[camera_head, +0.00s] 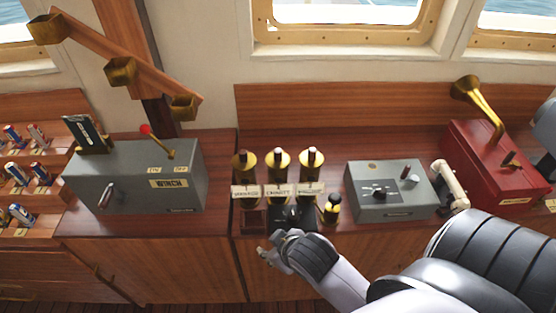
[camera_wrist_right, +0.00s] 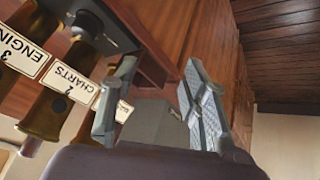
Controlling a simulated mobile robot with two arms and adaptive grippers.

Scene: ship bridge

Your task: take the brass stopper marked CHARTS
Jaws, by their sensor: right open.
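Three brass pipes stand in a row on the wooden counter, each with a white label and a dark-knobbed brass stopper on top. The middle label is too small to read in the head view. The right wrist view, turned over, shows the CHARTS label (camera_wrist_right: 70,81) with the number 2, beside the ENGINE label (camera_wrist_right: 22,52). The CHARTS stopper (camera_head: 279,155) is seated on the middle pipe. My right gripper (camera_head: 271,246) is in front of and below the pipes, open and apart from them. Its fingers (camera_wrist_right: 158,108) hold nothing. My left gripper is not in view.
A small brass piece with a dark band (camera_head: 331,209) stands right of the pipes. A grey switch box (camera_head: 391,190) and a red box with a horn (camera_head: 492,170) are farther right. The grey WINCH box (camera_head: 140,180) is at left. Clear space lies above the pipes.

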